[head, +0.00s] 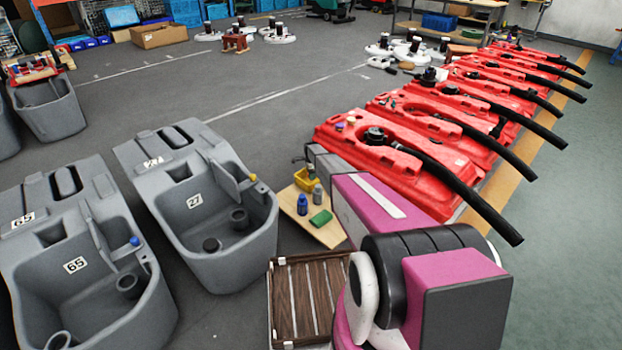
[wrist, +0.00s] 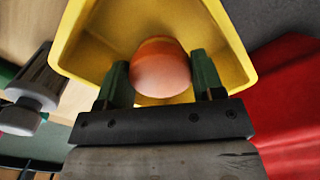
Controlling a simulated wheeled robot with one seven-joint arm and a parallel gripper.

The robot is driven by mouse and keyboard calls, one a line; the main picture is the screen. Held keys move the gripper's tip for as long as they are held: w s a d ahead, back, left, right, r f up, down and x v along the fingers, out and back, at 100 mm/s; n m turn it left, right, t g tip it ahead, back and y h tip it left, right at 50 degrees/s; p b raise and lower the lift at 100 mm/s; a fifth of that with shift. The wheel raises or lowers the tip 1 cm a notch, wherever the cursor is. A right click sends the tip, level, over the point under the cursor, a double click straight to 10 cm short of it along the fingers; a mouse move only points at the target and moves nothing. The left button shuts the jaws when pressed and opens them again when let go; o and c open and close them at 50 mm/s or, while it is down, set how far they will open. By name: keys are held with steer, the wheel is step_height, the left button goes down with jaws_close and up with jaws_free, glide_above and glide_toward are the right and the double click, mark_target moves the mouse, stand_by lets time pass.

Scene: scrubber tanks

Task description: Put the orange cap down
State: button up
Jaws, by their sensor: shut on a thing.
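The orange cap (wrist: 160,72) is round and smooth and sits between the two green fingers of my gripper (wrist: 161,62) in the wrist view. My gripper is shut on it. Behind the cap is the yellow bin (wrist: 85,42), with its opening facing the camera. The cap is at or over this opening; I cannot tell whether it touches the bin. In the head view the small yellow bin (head: 304,182) stands on a light wooden board (head: 327,232), and the end of my arm reaches beside it. The cap is not visible there.
A blue bottle (head: 302,205), a grey bottle (head: 317,195) and a green pad (head: 320,218) are on the board. Grey tanks (head: 240,270) stand to the left, red tanks (head: 375,155) with black hoses to the right. A slatted wooden crate (head: 308,262) is in front.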

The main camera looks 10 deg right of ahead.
steer(key=shift+f, duration=1.6)
steer(key=shift+f, duration=0.15)
steer(key=o, duration=1)
